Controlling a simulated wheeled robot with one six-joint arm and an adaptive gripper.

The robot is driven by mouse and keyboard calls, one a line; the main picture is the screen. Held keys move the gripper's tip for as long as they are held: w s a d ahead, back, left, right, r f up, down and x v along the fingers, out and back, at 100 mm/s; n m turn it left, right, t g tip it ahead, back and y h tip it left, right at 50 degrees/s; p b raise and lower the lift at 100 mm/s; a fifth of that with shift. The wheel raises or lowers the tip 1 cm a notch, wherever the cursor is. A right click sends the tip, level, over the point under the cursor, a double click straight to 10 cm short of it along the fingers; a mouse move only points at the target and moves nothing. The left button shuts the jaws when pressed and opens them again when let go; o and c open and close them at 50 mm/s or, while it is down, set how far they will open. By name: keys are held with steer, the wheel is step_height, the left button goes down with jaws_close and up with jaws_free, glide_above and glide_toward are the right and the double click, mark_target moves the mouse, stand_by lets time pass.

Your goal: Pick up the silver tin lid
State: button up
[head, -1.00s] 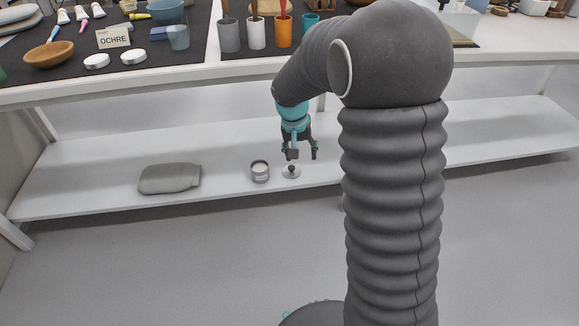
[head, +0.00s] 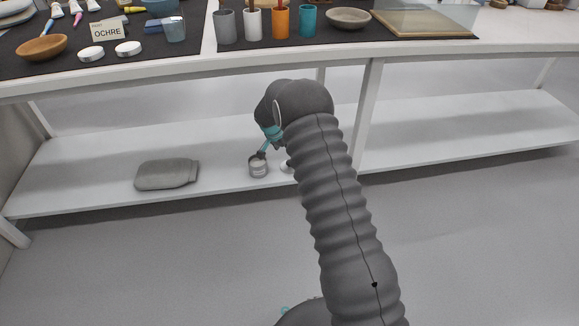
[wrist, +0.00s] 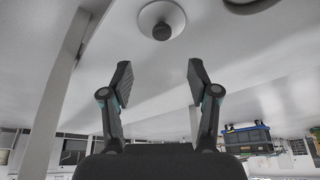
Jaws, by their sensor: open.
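The silver tin lid (wrist: 150,16) is a pale disc with a dark round knob, at the top middle of the wrist view. It lies on the lower shelf, and in the head view only its left part (head: 285,166) shows beside my arm. My gripper (wrist: 158,70) is open and empty, its two fingers spread apart. In the wrist view the lid lies beyond the fingertips, roughly in line with the gap between them, and is not touched. In the head view my arm hides most of the gripper; a finger shows near the tin.
An open grey tin (head: 258,170) stands on the lower shelf (head: 90,165) just left of the lid. A grey folded bundle (head: 167,174) lies farther left. The worktop above bears cups, bowls and white lids. A shelf leg (head: 367,110) stands to the right.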

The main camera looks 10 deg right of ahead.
steer(key=x, duration=1)
steer(key=shift+a+f, duration=0.15)
steer(key=shift+a, duration=0.05)
steer(key=c, duration=1.1)
